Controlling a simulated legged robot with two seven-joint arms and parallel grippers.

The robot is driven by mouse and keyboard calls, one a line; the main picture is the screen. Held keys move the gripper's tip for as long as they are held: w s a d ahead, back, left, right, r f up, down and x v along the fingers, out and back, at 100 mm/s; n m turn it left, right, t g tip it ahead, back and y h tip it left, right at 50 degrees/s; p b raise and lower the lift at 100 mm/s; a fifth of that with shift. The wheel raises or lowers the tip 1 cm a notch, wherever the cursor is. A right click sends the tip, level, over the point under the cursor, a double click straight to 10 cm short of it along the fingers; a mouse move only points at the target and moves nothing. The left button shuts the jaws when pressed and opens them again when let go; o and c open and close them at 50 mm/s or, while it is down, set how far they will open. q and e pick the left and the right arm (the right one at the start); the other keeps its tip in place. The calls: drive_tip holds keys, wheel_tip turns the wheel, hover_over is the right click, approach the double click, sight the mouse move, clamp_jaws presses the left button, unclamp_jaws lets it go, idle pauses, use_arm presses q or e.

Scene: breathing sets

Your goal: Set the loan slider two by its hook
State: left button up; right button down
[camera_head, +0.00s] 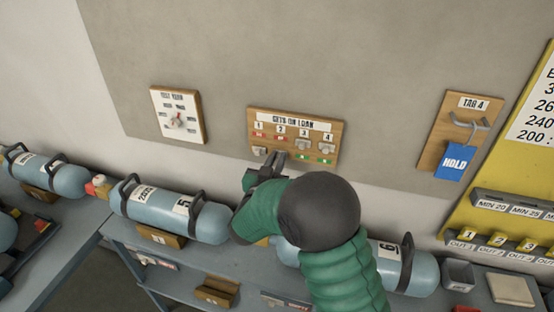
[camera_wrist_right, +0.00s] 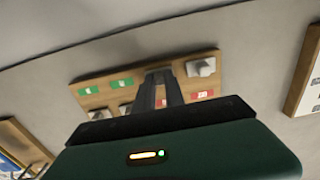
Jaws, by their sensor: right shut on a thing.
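The loan board (camera_head: 295,115) is a wooden panel with a white heading and columns numbered 1 to 4, fixed to the wall. Sliders three (camera_head: 302,146) and four (camera_head: 327,149) stand mid-column above green labels. Slider one (camera_head: 259,151) sits low, below its red label. My right gripper (camera_head: 279,157) is at the bottom of column two, shut on slider two, which its fingers hide. In the right wrist view the board appears inverted, and my right gripper's fingers (camera_wrist_right: 162,75) reach it between slider one (camera_wrist_right: 200,67) and the green labels. My left gripper is not in view.
A dial board (camera_head: 177,115) hangs left, and a hook board (camera_head: 462,130) with a blue HOLD tag (camera_head: 455,161) hangs right. Blue cylinders, including number 5 (camera_head: 165,207) and number 6 (camera_head: 415,270), lie on the bench below. A yellow board (camera_head: 500,190) stands far right.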

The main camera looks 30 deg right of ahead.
sight(280, 136)
wheel_tip(280, 136, up, 6)
drive_tip(key=p, duration=0.4)
drive_tip(key=shift+f, duration=0.1)
drive_tip(key=shift+w, duration=0.1)
drive_tip(key=c, duration=1.5)
unclamp_jaws()
drive_tip(key=shift+c, duration=0.2)
drive_tip(key=shift+o, duration=0.7)
drive_tip(key=shift+f, duration=0.1)
